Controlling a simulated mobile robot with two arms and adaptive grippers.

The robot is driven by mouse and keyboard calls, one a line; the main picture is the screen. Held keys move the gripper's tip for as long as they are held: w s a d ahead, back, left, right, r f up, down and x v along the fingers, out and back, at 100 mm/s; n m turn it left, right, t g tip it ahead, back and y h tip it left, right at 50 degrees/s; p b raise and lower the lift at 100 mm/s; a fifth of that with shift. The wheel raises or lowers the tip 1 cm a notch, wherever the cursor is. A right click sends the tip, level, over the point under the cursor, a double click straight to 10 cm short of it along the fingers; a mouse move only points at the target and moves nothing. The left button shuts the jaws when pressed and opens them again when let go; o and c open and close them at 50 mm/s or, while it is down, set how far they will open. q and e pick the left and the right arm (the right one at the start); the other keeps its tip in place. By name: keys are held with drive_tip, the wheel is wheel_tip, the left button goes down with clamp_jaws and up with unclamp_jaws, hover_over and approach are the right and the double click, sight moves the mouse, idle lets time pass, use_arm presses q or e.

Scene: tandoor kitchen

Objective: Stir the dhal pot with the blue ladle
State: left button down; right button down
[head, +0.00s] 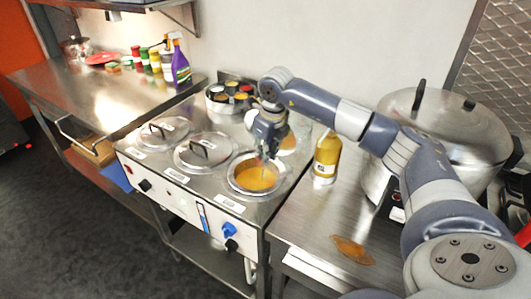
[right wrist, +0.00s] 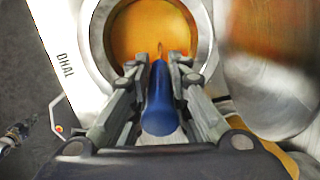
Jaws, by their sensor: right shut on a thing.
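The dhal pot (head: 231,177) is the open round well at the right end of the steel warmer, filled with yellow-orange dhal. My right gripper (head: 267,151) is just above it. In the right wrist view, its fingers are shut on the handle of the blue ladle (right wrist: 160,105), with the dhal pot's rim (right wrist: 111,42) just beyond. A thin part of the ladle reaches down over the dhal; its bowl cannot be made out. A "DHAL" label (right wrist: 66,68) is beside the pot. My left gripper is out of view.
Two lidded wells (head: 203,150) are left of the pot. A container rack (head: 218,106) stands behind. A mustard-coloured bottle (head: 326,157) and a big lidded cooker (head: 440,125) are to the right. A brown spill (head: 352,249) lies on the right counter.

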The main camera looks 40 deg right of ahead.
drive_tip(key=p+v, duration=0.8)
drive_tip(key=v, duration=0.5)
drive_tip(key=shift+r+p, duration=0.4)
idle(1.0)
drive_tip(key=p+v, duration=0.2)
drive_tip(key=v, duration=0.1)
drive_tip(key=p+v, duration=0.1)
drive_tip(key=v, duration=0.1)
drive_tip(key=shift+w, duration=0.4)
idle(0.6)
